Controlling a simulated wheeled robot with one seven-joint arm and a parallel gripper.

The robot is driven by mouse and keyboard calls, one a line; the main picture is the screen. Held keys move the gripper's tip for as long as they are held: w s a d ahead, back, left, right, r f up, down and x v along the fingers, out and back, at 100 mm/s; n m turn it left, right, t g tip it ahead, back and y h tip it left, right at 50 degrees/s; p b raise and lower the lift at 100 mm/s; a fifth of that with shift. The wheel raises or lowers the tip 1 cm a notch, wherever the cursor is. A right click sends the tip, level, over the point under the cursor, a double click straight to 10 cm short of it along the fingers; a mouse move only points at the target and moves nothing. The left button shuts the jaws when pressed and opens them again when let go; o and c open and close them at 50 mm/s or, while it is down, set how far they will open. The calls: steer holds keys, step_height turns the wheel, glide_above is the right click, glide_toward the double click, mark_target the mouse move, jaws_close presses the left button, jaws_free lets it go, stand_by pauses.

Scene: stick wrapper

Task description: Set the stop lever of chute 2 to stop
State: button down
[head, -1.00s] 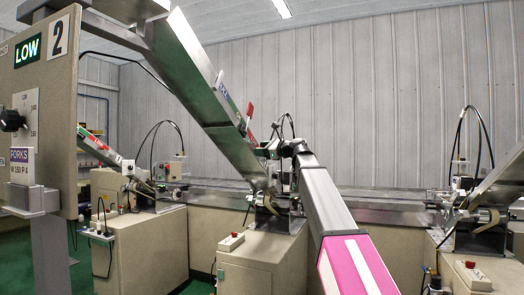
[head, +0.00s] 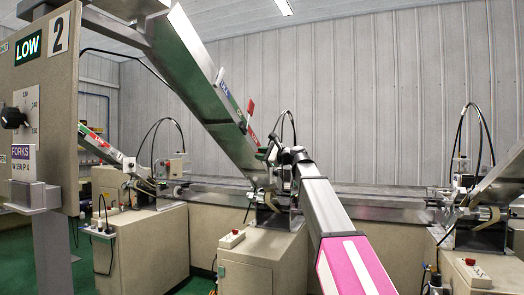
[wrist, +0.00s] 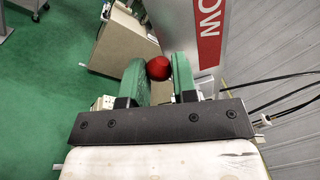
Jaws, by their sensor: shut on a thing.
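Chute 2 (head: 190,70) is the sloping metal channel running from the upper left down to the machine in the middle of the head view. My gripper (head: 266,153) is beside its lower part. In the wrist view my gripper (wrist: 158,75) has two green fingers shut on a red ball knob (wrist: 159,68), the end of the stop lever. The knob sits between the fingertips, close to the chute's side. The lever's shaft is hidden by the fingers, so I cannot tell its exact angle.
A panel (head: 62,85) marked 2 and LOW stands at the left. A beige cabinet (head: 262,262) is below the chute's end. Other chutes stand at left and right. A red label (wrist: 208,30) is on the metal beside the knob. Black cables (wrist: 290,95) hang at the right in the wrist view.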

step_height(320, 180, down, 7)
steer(key=n+y, duration=0.1)
steer(key=n, duration=0.7)
steer(key=shift+w+d+r+g+y, duration=0.2)
steer(key=shift+w+g+y, duration=0.1)
steer(key=shift+w+g, duration=0.1)
steer(key=shift+n, duration=0.3)
steer(key=c, duration=0.9)
jaws_free()
steer(key=shift+d, duration=0.1)
steer(key=v, duration=1)
steer(key=shift+s+d, duration=0.2)
steer(key=shift+d, duration=0.1)
